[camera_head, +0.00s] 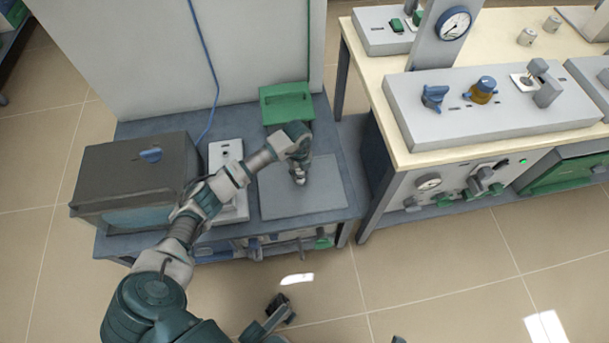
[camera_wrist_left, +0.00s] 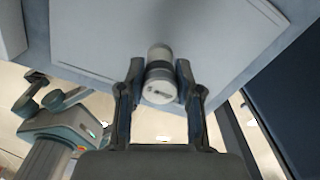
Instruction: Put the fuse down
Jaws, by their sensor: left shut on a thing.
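The fuse (camera_head: 299,178) is a small pale cylinder with a grey metal band. It is upright or nearly so, over the grey plate (camera_head: 275,204) on the blue bench. My left gripper (camera_head: 299,168) is above it and shut on it. In the left wrist view the fuse (camera_wrist_left: 159,88) shows its round white end between the two dark fingers of the left gripper (camera_wrist_left: 159,78). The pale plate (camera_wrist_left: 105,42) lies behind it. I cannot tell whether the fuse touches the plate.
A dark box with a blue knob (camera_head: 135,172) stands left on the bench (camera_head: 352,140). A white switch unit (camera_head: 224,152) is beside the plate, partly behind my arm. A green box (camera_head: 287,104) is behind. A table with a control panel (camera_head: 480,125) stands right. The plate is otherwise bare.

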